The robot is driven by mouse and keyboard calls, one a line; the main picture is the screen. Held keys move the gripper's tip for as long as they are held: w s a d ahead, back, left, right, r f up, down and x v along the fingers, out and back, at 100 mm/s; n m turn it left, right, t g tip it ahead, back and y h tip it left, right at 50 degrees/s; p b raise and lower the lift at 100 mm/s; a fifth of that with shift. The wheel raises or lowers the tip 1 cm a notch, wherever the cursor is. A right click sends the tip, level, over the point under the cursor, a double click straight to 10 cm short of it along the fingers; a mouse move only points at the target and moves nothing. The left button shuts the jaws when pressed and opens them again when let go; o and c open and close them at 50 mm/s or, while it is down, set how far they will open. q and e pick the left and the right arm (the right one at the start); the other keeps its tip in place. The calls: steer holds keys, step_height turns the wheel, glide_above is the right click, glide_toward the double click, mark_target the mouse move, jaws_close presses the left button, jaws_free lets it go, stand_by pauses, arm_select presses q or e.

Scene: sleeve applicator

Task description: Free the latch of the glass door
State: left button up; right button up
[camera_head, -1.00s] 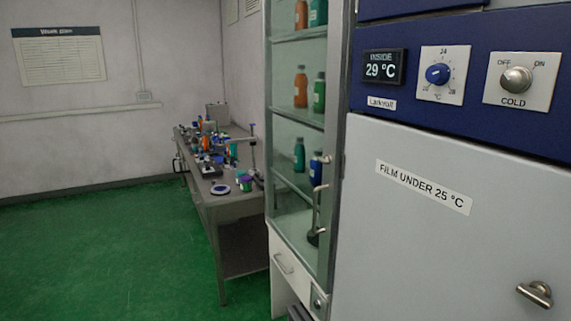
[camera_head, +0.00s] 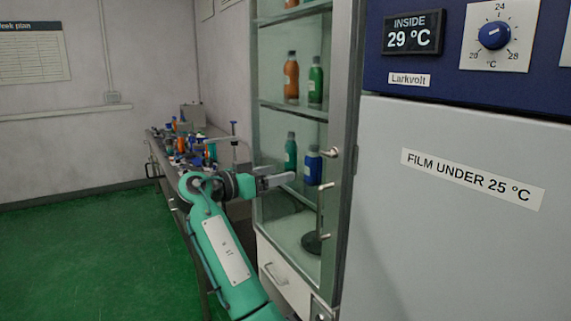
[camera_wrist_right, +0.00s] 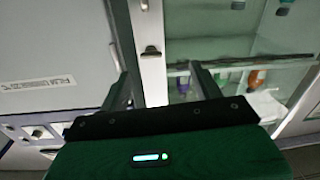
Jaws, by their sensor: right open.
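The glass door (camera_head: 290,150) of the tall cabinet is shut. On its right frame a small metal latch lever (camera_head: 330,152) sticks out, above a vertical bar handle (camera_head: 319,210). My right gripper (camera_head: 288,181) is in front of the glass, left of the lever and handle and a little lower than the lever. In the right wrist view its two fingers are apart with nothing between them. Past them stands the pale door frame with a dark metal fitting (camera_wrist_right: 152,52); I cannot tell which fitting it is. My left gripper is not in view.
A grey cabinet (camera_head: 450,240) with a blue control panel (camera_head: 460,75) stands close on the right. Bottles (camera_head: 291,78) stand on shelves behind the glass. A cluttered bench (camera_head: 160,150) is at the left. The green floor (camera_head: 90,240) is clear.

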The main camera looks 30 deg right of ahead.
mark_target(326, 154)
steer(key=d+r+p, duration=0.1)
steer(key=d, duration=0.3)
steer(key=d+r+m+p, duration=0.1)
steer(key=d, duration=0.3)
steer(key=d+r+m+g+p, duration=0.1)
steer(key=d, duration=0.3)
steer(key=shift+d+r, duration=0.15)
steer(key=shift+d, duration=0.25)
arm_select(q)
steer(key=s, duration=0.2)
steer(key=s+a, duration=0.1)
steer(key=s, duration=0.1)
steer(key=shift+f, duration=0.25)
arm_select(e)
steer(key=c, duration=1)
